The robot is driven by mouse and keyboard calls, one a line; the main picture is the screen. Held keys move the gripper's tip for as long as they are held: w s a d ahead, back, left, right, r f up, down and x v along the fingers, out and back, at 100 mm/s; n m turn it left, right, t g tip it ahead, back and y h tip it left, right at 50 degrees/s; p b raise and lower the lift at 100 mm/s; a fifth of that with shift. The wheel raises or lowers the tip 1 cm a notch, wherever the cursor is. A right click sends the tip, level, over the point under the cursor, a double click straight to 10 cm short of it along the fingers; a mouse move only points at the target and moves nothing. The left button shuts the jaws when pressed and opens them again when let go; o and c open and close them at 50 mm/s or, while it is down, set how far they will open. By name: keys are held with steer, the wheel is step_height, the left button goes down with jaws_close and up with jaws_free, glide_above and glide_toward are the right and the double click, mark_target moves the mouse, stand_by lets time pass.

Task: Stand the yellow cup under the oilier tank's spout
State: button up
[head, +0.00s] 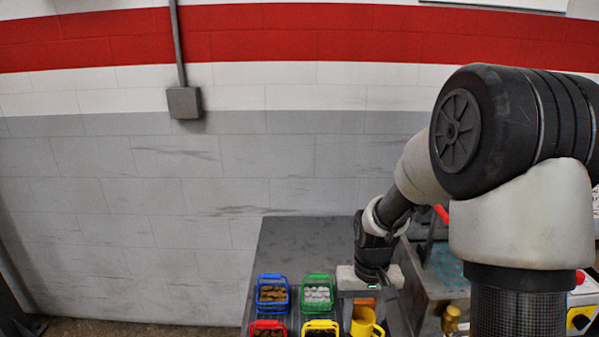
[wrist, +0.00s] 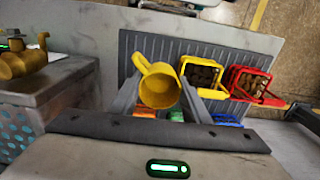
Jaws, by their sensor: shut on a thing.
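The yellow cup (wrist: 158,88) is between the two fingers of my gripper (wrist: 160,100) in the wrist view, its handle pointing to the upper left. The cup also shows low in the head view (head: 364,322), partly hidden by my gripper (head: 362,310). My gripper is shut on the cup. A brass fitting (wrist: 22,62) sits on a grey metal box (wrist: 70,85) left of the cup in the wrist view. It also shows at the bottom of the head view (head: 452,318). I cannot tell whether it is a tank's spout, and no oil shows.
Blue (head: 272,292), green (head: 317,292), red (head: 268,328) and yellow (head: 320,327) baskets with small contents stand left of my gripper. A ribbed grey mat (wrist: 165,43) lies beneath the cup. A dark bench top (head: 310,245) is clear behind the baskets.

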steer(key=shift+f, duration=0.1)
steer(key=shift+w+f+m+b, duration=0.2)
steer(key=shift+m+b, duration=0.3)
steer(key=shift+b, duration=0.2)
steer(key=shift+w+d+f+m+b, duration=0.1)
steer(key=shift+w+f+m+b, duration=0.1)
steer(key=shift+m+b, duration=0.7)
steer(key=m+b, duration=0.3)
steer(key=shift+w+r, duration=0.2)
steer(key=m+b, duration=0.1)
steer(key=m, duration=0.1)
steer(key=shift+r+m+b, duration=0.3)
steer(key=shift+b, duration=0.1)
steer(key=shift+f+m, duration=0.3)
steer(key=shift+f, duration=0.05)
step_height(320, 180, down, 9)
steer(key=shift+r+b, duration=0.2)
steer(key=shift+b, duration=0.25)
